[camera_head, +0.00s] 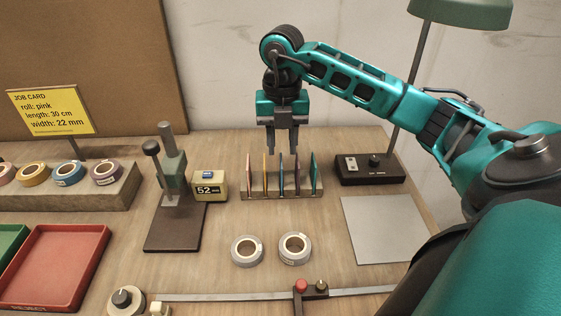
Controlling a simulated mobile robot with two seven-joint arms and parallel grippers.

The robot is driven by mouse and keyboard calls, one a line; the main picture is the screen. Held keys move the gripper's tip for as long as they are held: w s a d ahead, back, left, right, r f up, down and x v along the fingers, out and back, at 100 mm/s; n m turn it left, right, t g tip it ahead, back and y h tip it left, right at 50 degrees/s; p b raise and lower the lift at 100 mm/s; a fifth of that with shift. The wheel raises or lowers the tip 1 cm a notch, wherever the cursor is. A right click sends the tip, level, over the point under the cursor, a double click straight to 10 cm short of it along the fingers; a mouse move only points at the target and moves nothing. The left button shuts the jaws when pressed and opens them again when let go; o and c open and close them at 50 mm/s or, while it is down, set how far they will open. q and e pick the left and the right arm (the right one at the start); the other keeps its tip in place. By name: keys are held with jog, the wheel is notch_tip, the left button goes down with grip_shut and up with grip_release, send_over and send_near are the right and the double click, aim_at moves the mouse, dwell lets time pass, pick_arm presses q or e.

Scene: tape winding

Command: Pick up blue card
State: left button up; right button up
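The blue card (281,176) stands upright in the middle of a small wooden rack (282,195), with other coloured cards on both sides of it. My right gripper (282,151) points down over the rack, in line with the blue card. Its two fingers are apart, and nothing shows held between them. The fingertips appear close to the card's top edge; whether they reach past it I cannot tell. My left gripper is not in view.
A dark lamp base (368,169) stands right of the rack, and a yellow display box (209,186) and a press stand (173,185) stand left. Two tape rolls (247,250) (294,248) lie in front. A grey mat (382,229) is bare.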

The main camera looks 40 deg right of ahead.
aim_at(281, 160)
jog(key=f, duration=0.6)
jog(key=shift+w, duration=0.2)
jog(key=shift+r, duration=0.1)
grip_shut()
